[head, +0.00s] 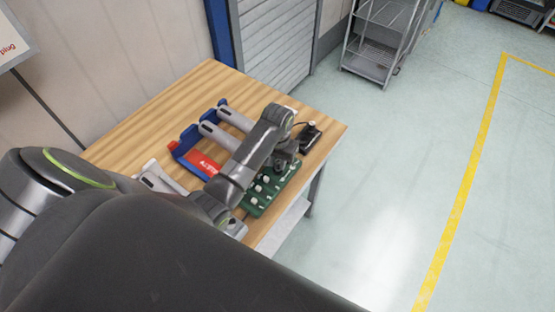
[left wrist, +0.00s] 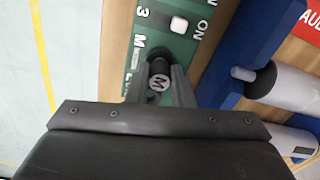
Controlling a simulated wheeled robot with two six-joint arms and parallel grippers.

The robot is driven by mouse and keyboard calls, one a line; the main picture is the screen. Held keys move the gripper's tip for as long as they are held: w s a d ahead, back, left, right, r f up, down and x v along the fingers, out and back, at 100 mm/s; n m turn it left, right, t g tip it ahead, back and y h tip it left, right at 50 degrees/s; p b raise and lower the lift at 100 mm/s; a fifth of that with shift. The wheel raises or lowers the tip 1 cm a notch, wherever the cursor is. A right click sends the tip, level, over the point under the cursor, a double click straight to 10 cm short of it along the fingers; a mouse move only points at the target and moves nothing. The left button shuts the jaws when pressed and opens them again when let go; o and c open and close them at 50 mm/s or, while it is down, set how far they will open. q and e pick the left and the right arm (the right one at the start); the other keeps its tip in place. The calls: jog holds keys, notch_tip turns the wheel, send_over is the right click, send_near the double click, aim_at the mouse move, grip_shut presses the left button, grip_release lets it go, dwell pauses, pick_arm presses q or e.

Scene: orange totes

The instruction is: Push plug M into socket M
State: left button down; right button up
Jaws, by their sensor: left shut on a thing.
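Plug M (left wrist: 159,84) is a dark cylinder with a white letter M on its end. My left gripper (left wrist: 160,75) is shut on it in the left wrist view, with a finger on each side. The gripper also shows over the board in the head view (head: 285,152). Just beyond the plug is a dark round part (left wrist: 158,53) beside the printed M on the green board (left wrist: 180,48); it looks like socket M, mostly covered by plug and fingers. I cannot tell whether the plug is inside it. The board also shows in the head view (head: 256,210). My right gripper is not in view.
The board lies on a wooden table (head: 130,128). A white switch (left wrist: 179,25) is near the socket. A blue rack (head: 187,139) with grey-white cylindrical tools (head: 219,135) stands beside the board. A small black device (head: 310,132) sits near the table's right edge.

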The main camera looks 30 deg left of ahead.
pick_arm(q)
jog(key=shift+f, duration=0.25)
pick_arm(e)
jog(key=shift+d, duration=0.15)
pick_arm(q)
jog(key=c, duration=1.2)
grip_release()
